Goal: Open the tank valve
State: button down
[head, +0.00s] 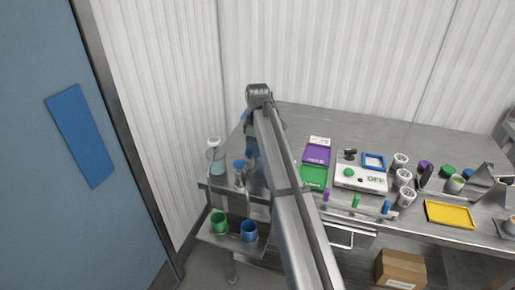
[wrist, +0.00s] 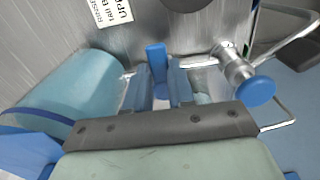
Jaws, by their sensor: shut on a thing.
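In the wrist view my gripper (wrist: 160,78) has its two blue-grey fingers on either side of a small upright blue lever (wrist: 156,56) and is shut on it. I take this lever to be the tank valve handle; its base is hidden between the fingers. A metal pipe runs right from there to a fitting with a round blue knob (wrist: 256,91). A translucent blue cylinder (wrist: 75,92), perhaps the tank, lies left of the fingers. In the head view my arm hides most of this spot; a blue-topped metal fitting (head: 239,166) shows left of it.
A green cup (head: 219,222) and a blue cup (head: 250,231) stand on a low shelf at the table's left end. A clear container (head: 216,160) stands above them. Purple (head: 317,155) and green trays, a scale (head: 360,179) and white cups crowd the right. The table's back is clear.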

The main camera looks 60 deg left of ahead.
jog(key=shift+s+m, duration=0.1)
jog(key=shift+m, duration=0.2)
jog(key=m, duration=0.3)
jog(key=shift+s+d+m, duration=0.35)
jog(key=shift+s+m, duration=0.05)
jog(key=m, duration=0.2)
jog(key=s+m, duration=0.1)
jog(key=m, duration=0.1)
jog(key=shift+s+d+m, duration=0.1)
jog(key=shift+m, duration=0.2)
jog(key=m, duration=0.2)
jog(key=s+m, duration=0.1)
jog(key=m, duration=0.1)
jog(key=shift+s+a+m, duration=0.15)
jog(key=shift+m, duration=0.65)
jog(key=shift+s+a+m, duration=0.15)
jog(key=shift+s+m, duration=0.05)
jog(key=shift+m, duration=0.6)
jog(key=shift+s+a+m, duration=0.15)
jog(key=shift+m, duration=0.65)
jog(key=c, duration=1)
grip_release()
jog(key=shift+o, duration=0.2)
notch_tip(320, 180, up, 14)
